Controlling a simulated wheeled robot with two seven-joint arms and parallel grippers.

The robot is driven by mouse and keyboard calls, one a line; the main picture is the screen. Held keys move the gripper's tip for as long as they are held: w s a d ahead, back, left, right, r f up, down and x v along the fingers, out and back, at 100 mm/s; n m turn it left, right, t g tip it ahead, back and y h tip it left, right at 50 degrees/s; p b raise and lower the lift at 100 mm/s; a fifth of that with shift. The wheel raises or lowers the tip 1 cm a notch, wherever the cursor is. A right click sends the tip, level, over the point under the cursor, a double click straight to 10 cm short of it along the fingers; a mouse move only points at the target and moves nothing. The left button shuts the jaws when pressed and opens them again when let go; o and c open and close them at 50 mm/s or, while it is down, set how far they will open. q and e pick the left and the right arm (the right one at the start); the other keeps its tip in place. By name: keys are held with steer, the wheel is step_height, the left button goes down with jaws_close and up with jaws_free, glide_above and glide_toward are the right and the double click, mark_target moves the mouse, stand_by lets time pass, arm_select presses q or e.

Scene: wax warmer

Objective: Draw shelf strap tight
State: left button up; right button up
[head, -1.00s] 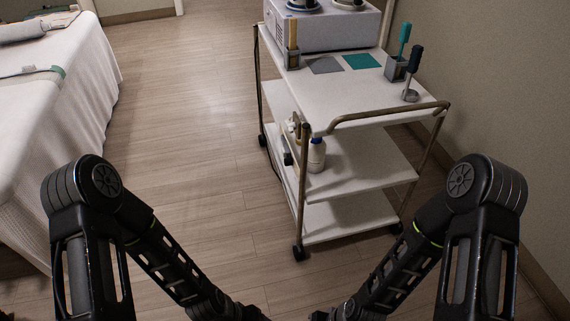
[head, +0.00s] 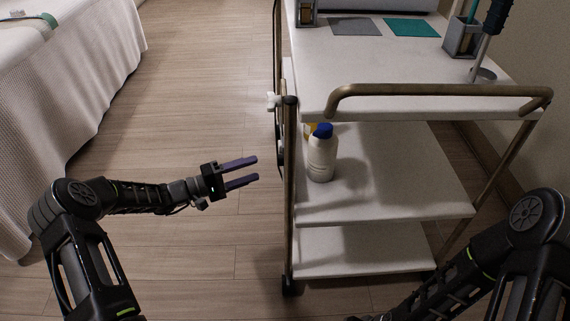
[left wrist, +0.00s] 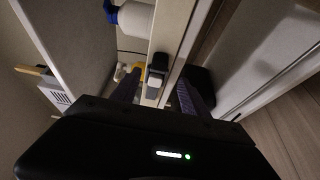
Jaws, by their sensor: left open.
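My left gripper (head: 256,169) is open, with two purple fingers pointing right at the cart's left side. In the head view it is empty and a gap separates its tips from the cart. In the left wrist view its fingers (left wrist: 160,88) lie on either side of a dark buckle-like piece (left wrist: 157,68) on a pale strip, which may be the shelf strap; I cannot tell if they touch it. A dark part (head: 280,140) shows edge-on along the cart's left side, beside a white knob (head: 274,101). My right gripper is out of view.
The white cart (head: 385,190) has a brass handle (head: 440,90). A white bottle with a blue cap (head: 322,155) stands on its middle shelf. A covered bed (head: 70,80) is at the left. The floor between bed and cart is clear.

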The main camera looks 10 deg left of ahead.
mark_target(283, 160)
arm_select(q)
steer(key=shift+s+r, duration=0.1)
steer(key=b+x, duration=0.2)
steer(key=x, duration=0.6)
steer(key=shift+c, duration=0.2)
steer(key=shift+s, duration=0.1)
jaws_close()
stand_by(0.4)
stand_by(0.9)
